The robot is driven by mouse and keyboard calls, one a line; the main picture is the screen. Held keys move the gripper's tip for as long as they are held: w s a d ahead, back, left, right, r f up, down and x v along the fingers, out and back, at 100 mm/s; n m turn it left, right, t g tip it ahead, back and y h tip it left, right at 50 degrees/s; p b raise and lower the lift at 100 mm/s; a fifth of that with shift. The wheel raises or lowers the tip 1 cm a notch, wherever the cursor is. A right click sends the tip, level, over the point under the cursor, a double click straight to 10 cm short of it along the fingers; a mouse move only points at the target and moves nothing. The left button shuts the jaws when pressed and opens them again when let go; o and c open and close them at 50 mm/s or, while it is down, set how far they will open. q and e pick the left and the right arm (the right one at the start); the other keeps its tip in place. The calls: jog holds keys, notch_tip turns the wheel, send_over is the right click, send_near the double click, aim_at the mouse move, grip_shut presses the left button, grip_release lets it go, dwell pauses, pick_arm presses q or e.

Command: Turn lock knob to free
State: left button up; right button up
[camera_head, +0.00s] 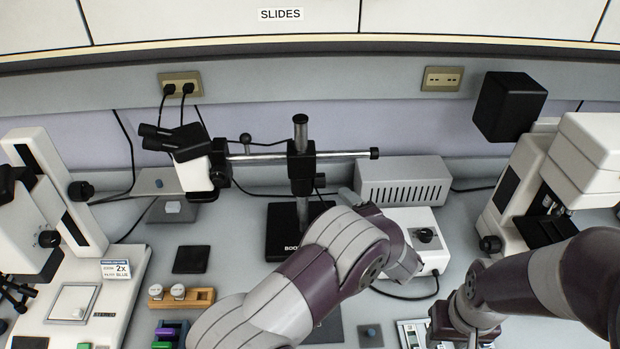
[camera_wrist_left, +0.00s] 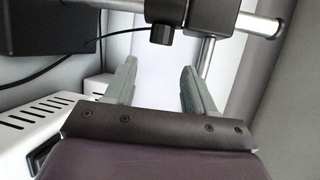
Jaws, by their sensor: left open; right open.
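The boom stand has a black clamp (camera_head: 301,165) on an upright metal pole (camera_head: 300,130). A small black knob (camera_head: 320,180) sits low on the clamp's right side. A black knob also shows under the clamp area in the left wrist view (camera_wrist_left: 162,34); I cannot tell for sure which knob is the lock knob. My left gripper (camera_wrist_left: 155,88) is open and empty, its fingers pointing toward the knob and pole, apart from the knob. In the head view my left arm hides most of that gripper. My right gripper (camera_head: 462,325) is low at the right, open, fingers partly out of view.
A slotted grey box (camera_head: 403,181) and a white box with a black dial (camera_head: 425,235) stand right of the pole. The binocular head (camera_head: 185,150) hangs left on the horizontal boom (camera_head: 345,154). Larger instruments stand at both sides; a wooden holder (camera_head: 181,297) sits in front.

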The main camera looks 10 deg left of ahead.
aim_at(320, 180)
pick_arm(q)
jog(key=p+x, duration=0.1)
jog(key=x, duration=0.9)
jog(key=shift+a, duration=0.2)
jog(key=shift+w+a, duration=0.1)
jog(key=shift+w, duration=0.05)
jog(key=c, duration=0.8)
